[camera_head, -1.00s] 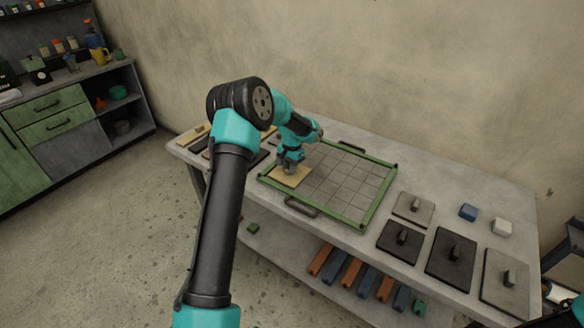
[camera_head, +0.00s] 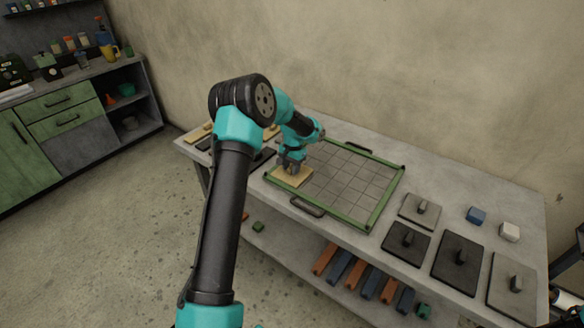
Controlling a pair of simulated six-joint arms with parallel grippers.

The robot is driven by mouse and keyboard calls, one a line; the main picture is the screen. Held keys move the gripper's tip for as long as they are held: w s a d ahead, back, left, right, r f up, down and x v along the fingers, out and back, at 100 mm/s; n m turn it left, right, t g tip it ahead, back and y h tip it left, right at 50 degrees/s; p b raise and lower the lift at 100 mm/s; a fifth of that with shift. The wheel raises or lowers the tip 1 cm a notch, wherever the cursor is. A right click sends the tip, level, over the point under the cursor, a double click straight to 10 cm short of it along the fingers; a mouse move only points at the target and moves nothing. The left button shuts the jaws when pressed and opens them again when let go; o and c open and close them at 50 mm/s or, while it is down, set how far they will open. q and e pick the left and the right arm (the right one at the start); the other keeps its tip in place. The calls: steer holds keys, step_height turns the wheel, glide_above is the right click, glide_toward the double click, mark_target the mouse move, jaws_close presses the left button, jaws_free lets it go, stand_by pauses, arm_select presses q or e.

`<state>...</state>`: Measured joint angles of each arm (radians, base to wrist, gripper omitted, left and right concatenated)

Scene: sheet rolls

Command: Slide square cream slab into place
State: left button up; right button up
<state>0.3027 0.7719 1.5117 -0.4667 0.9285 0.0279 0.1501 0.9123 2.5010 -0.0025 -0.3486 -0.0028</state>
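The square cream slab (camera_head: 293,178) lies in the front left corner of a green-framed tray (camera_head: 373,217) with a grid on its grey floor. My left gripper (camera_head: 291,166) is right above the slab, at its middle. The fingertips are small and partly hidden by the wrist, so I cannot tell if they are shut on a knob. My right gripper is not in view.
Grey and black slabs with knobs (camera_head: 458,262) lie on the table right of the tray. More slabs lie left of the tray, partly behind my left arm. Coloured bars (camera_head: 340,266) lie on the lower shelf.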

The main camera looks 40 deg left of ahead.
arm_select(q)
steer(key=shift+o, duration=1.2)
step_height(320, 180, up, 17)
steer(key=w, duration=0.2)
steer(key=shift+r, duration=0.15)
steer(key=shift+w, duration=0.1)
